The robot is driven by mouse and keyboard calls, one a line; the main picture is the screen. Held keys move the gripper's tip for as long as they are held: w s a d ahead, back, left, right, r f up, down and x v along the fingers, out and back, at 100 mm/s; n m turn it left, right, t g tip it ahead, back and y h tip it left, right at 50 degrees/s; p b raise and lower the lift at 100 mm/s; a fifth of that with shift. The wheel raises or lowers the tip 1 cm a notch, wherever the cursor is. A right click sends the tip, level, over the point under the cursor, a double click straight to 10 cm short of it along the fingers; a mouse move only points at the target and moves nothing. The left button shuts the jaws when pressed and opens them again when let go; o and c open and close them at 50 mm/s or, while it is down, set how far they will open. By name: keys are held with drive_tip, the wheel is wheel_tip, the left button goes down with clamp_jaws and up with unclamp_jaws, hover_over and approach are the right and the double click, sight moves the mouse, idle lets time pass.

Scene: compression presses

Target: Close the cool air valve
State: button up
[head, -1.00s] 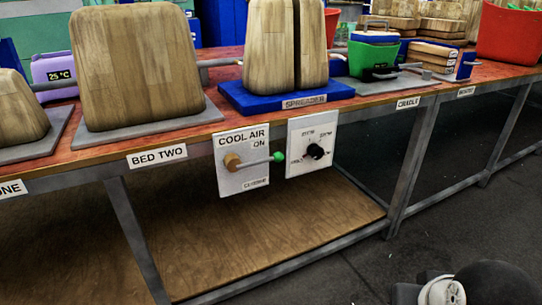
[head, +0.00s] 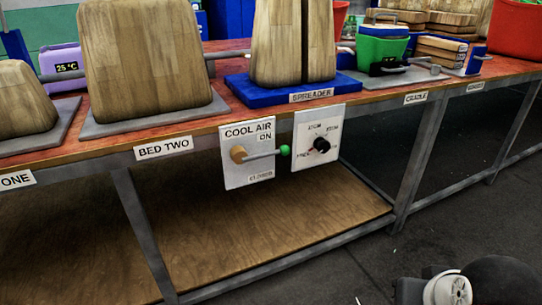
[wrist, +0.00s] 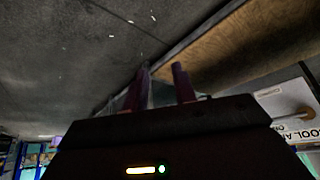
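The cool air valve is on a white panel (head: 234,178) fixed to the front of the bench, below the top. Its grey lever (head: 262,155) runs roughly level from a brass hub (head: 238,154) to a green ball (head: 285,151) on the right. The lever lies just under the word ON, with the CLOSED label lower down. The panel also shows in part, upside down, at the right edge of the wrist view (wrist: 292,98). My gripper (wrist: 163,88) has its two fingers apart with nothing visible between them. It is away from the valve, and the head view does not show its fingers.
A second white panel with a black dial (head: 321,144) is just right of the valve. Wooden blocks stand on the bench top (head: 225,88). A wooden lower shelf (head: 270,230) and bench legs are below.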

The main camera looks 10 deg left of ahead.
drive_tip(key=shift+o, duration=0.6)
drive_tip(key=shift+w, duration=0.15)
drive_tip(key=w+a+n+t+h+b, duration=0.1)
drive_tip(key=w+a+n+h+b, duration=0.15)
drive_tip(key=w+n, duration=0.4)
drive_tip(key=w+a+n+t+h+b, duration=0.1)
drive_tip(key=w+a+n+h+b, duration=0.2)
drive_tip(key=w, duration=0.7)
drive_tip(key=n+t+y+b, duration=0.3)
drive_tip(key=n+t+b, duration=0.2)
drive_tip(key=n+t, duration=0.4)
approach(266, 156)
drive_tip(key=shift+m, duration=0.25)
drive_tip(key=w, duration=0.3)
drive_tip(key=w+d, duration=0.1)
drive_tip(key=w, duration=0.3)
drive_tip(key=w+f, duration=0.1)
drive_tip(key=w, duration=0.2)
drive_tip(key=shift+w+d, duration=0.3)
drive_tip(key=shift+w, duration=0.05)
drive_tip(key=shift+c, duration=0.4)
clamp_jaws()
